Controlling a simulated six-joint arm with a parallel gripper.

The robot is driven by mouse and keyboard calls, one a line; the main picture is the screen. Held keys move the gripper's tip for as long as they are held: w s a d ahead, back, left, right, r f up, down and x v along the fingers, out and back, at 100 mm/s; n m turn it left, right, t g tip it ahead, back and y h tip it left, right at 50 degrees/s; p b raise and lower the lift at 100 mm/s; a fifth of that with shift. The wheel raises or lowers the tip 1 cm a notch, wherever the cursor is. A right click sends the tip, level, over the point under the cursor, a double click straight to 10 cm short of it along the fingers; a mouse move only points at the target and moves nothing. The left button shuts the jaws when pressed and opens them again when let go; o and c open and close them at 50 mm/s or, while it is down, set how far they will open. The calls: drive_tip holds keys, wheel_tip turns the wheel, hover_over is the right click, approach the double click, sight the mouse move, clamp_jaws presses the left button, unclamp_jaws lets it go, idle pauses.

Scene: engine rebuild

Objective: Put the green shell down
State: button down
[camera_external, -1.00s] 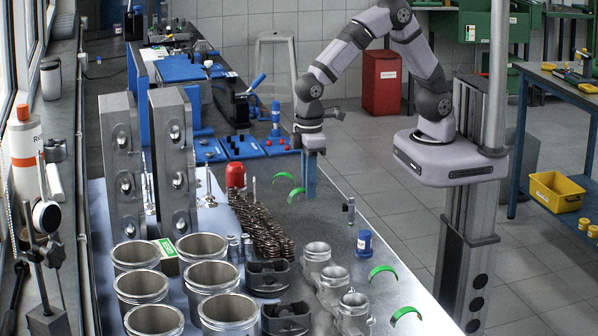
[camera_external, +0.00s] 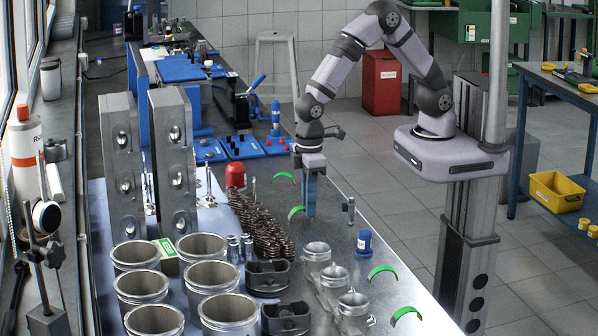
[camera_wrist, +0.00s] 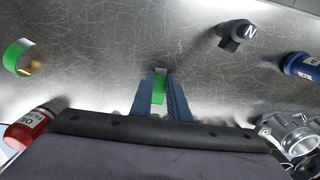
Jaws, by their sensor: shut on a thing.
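My gripper (camera_external: 309,214) points straight down, low over the metal bench top (camera_external: 340,232). It is shut on a green curved shell (camera_external: 296,212), which also shows between the fingers in the wrist view (camera_wrist: 159,90). Whether the shell touches the bench is not clear. Another green shell (camera_external: 284,176) lies farther back; a shell with a gold-coloured inside shows at the left of the wrist view (camera_wrist: 18,57). Two more green shells (camera_external: 382,271) (camera_external: 406,314) lie toward the front right edge.
A red oil filter (camera_external: 235,174) and dark springs (camera_external: 262,228) stand left of my gripper. A small grey part (camera_external: 350,211) and a blue bottle (camera_external: 364,243) are to its right. Bare bench surrounds the fingers.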

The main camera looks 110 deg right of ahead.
drive_tip(key=shift+f, duration=0.15)
drive_tip(key=c, duration=1.7)
unclamp_jaws()
wheel_tip(320, 180, up, 12)
drive_tip(key=b, duration=0.3)
drive_tip(key=s+d+f, duration=0.2)
drive_tip(key=s, duration=0.3)
drive_tip(key=s+d+f, duration=0.3)
drive_tip(key=s, duration=0.3)
drive_tip(key=s+d+f, duration=0.2)
drive_tip(key=s, duration=0.3)
drive_tip(key=shift+s+d+f, duration=0.2)
drive_tip(key=shift+d+f, duration=0.05)
drive_tip(key=shift+f, duration=0.05)
drive_tip(key=shift+o, duration=0.6)
